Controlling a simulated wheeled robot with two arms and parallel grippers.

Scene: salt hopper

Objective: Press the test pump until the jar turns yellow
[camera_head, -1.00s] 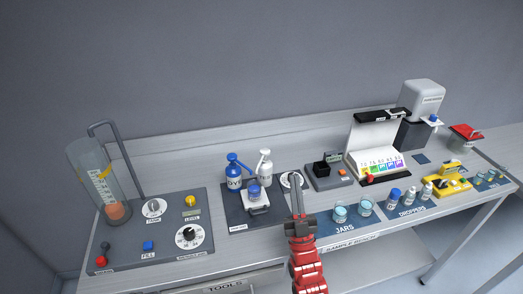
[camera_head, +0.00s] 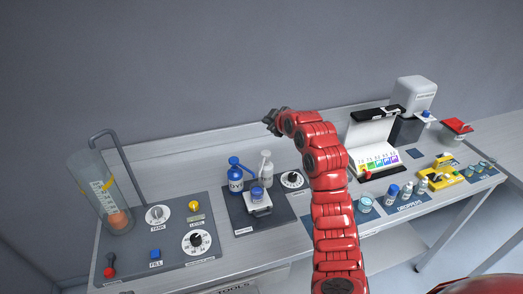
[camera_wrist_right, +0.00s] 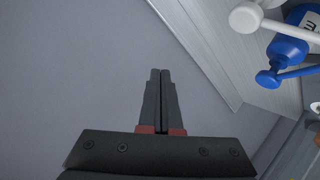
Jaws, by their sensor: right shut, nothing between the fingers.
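The white pump bottle (camera_head: 266,174) stands upright on a dark mat (camera_head: 241,214) in the head view, right of the blue pump bottle (camera_head: 236,178). A small jar (camera_head: 257,194), bluish in look, sits on a white stand in front of them. My right gripper (camera_head: 270,121) is raised above and behind the bottles, apart from them. In the right wrist view it (camera_wrist_right: 160,72) is shut and empty, with the white pump's head (camera_wrist_right: 246,17) and the blue bottle (camera_wrist_right: 290,46) at the upper right. My left gripper is not in view.
A panel with dials (camera_head: 197,240) and a clear tank (camera_head: 110,195) stand at the left. A dial (camera_head: 292,180) is right of the white bottle. Several jars and droppers are at the right, partly hidden by my right arm. A wall (camera_head: 200,60) rises behind the bench.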

